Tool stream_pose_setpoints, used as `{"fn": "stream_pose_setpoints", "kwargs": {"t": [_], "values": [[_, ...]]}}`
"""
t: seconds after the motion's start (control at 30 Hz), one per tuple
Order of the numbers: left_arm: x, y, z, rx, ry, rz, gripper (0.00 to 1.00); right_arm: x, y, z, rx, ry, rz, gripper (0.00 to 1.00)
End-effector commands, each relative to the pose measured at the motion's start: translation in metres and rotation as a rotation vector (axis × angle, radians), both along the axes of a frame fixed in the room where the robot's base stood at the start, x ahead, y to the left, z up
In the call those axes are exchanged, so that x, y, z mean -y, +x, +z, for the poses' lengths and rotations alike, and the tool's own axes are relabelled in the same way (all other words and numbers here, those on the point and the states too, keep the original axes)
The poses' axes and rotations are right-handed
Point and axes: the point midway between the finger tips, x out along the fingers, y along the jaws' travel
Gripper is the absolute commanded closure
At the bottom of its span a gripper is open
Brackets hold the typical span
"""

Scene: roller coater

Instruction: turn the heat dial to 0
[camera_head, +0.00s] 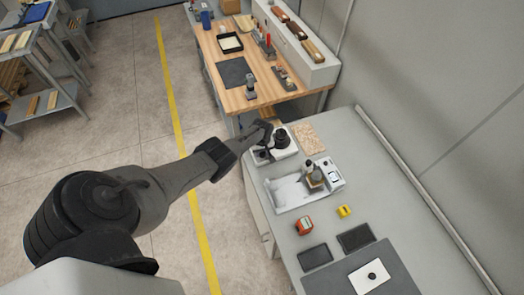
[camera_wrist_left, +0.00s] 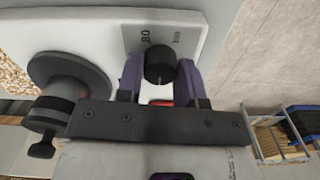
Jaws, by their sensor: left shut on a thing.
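The heat dial (camera_wrist_left: 160,62) is a black round knob on a white panel (camera_wrist_left: 90,25) in the left wrist view. Printed marks, one reading like 80, show on the panel beyond it. My left gripper (camera_wrist_left: 161,76) has one finger on each side of the dial and is shut on it. The dial's pointer mark cannot be made out. In the head view the left gripper (camera_head: 264,136) is at the left end of the small white device (camera_head: 288,153) with a black round part (camera_head: 281,140); the dial is hidden there by the gripper. My right gripper is not in view.
A white tray machine (camera_head: 290,193) stands close in front of the device on the grey bench (camera_head: 395,190). A speckled board (camera_head: 308,139) lies to the right. Orange (camera_head: 304,225) and yellow (camera_head: 344,211) items sit nearer. A wooden workbench (camera_head: 235,68) is behind.

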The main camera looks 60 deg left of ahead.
Motion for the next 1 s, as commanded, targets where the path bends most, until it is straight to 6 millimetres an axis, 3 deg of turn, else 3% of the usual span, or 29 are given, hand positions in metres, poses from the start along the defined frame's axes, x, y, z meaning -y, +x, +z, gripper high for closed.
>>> {"fn": "stream_pose_setpoints", "kwargs": {"t": [0.5,1.0], "values": [[0.0,0.0005,0.0007,0.001,0.0,0.402,0.89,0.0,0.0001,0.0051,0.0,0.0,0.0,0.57],[-0.0002,0.0001,0.0001,0.0,0.0,0.538,0.89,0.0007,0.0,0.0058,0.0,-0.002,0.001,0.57]]}}
